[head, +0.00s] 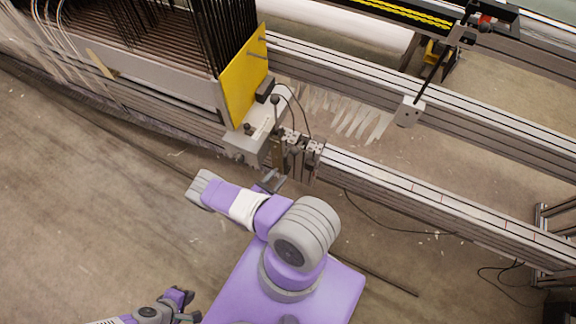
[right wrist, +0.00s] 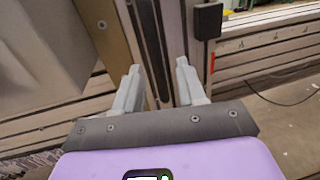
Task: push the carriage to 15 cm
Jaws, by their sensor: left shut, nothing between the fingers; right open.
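The carriage (head: 250,140) is a grey block with a yellow plate (head: 246,85) and cables, sitting on the long metal rail (head: 380,178). Its metal fittings (head: 300,147) face right along the rail. My right gripper (head: 272,181) is just in front of the carriage, largely hidden by my arm. In the right wrist view its fingers (right wrist: 158,82) are apart, with an upright slotted metal post (right wrist: 160,35) between or just beyond them; I cannot tell whether they touch it. My left gripper (head: 186,303) is shut and empty, low at the left, well away from the carriage.
Red marks (head: 412,188) run along the rail to the right of the carriage, and that stretch looks clear. Dark threads (head: 150,35) hang behind the yellow plate. A second rail (head: 350,85) lies behind. Cables (head: 375,218) lie on the floor in front.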

